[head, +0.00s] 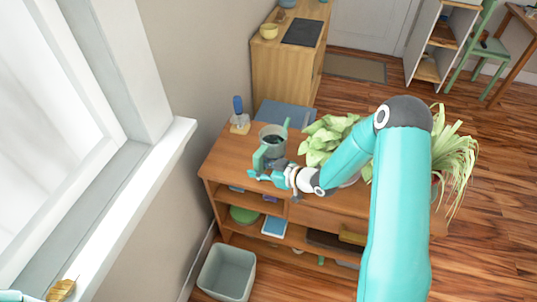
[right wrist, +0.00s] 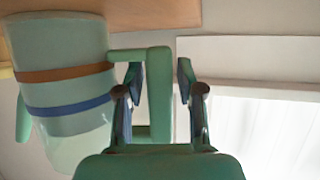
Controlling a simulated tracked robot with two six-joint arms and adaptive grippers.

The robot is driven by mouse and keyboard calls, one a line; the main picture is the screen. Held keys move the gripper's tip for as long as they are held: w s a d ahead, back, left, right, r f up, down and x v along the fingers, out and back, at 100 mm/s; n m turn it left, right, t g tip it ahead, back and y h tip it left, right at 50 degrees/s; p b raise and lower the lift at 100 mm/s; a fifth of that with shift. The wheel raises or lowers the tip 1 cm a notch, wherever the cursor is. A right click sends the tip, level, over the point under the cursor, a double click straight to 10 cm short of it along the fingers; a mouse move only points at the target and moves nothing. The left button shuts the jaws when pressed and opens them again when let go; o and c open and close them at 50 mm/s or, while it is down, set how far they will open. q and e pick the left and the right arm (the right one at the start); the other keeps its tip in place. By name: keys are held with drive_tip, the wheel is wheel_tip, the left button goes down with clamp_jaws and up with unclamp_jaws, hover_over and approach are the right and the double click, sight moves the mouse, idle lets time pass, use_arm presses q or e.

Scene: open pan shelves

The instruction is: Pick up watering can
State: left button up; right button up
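The watering can (head: 271,138) stands on the wooden shelf top, near its left end, with a dark open top. In the right wrist view the can (right wrist: 68,98) is grey-green with an orange and a blue band, and appears upside down. Its green handle (right wrist: 160,95) shows between the two fingers. My right gripper (head: 262,172) is at the handle side of the can. In the right wrist view my right gripper (right wrist: 161,72) is open, with a clear gap between the handle and the right finger.
A blue-handled item (head: 239,117) stands behind the can on the shelf top (head: 222,160). Leafy plants (head: 325,137) are to its right, partly behind my right arm. Below, a grey bin (head: 227,272) sits on the floor. A wall and window sill (head: 140,200) lie left.

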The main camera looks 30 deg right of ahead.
drive_tip(key=shift+w+f, duration=0.1)
drive_tip(key=shift+w, duration=0.05)
clamp_jaws()
idle(0.5)
drive_tip(key=shift+w+r, duration=0.1)
drive_tip(key=shift+r, duration=0.5)
wheel_tip(320, 180, up, 19)
drive_tip(key=p, duration=0.1)
drive_tip(key=shift+p, duration=0.4)
drive_tip(key=shift+c, duration=2.4)
unclamp_jaws()
clamp_jaws()
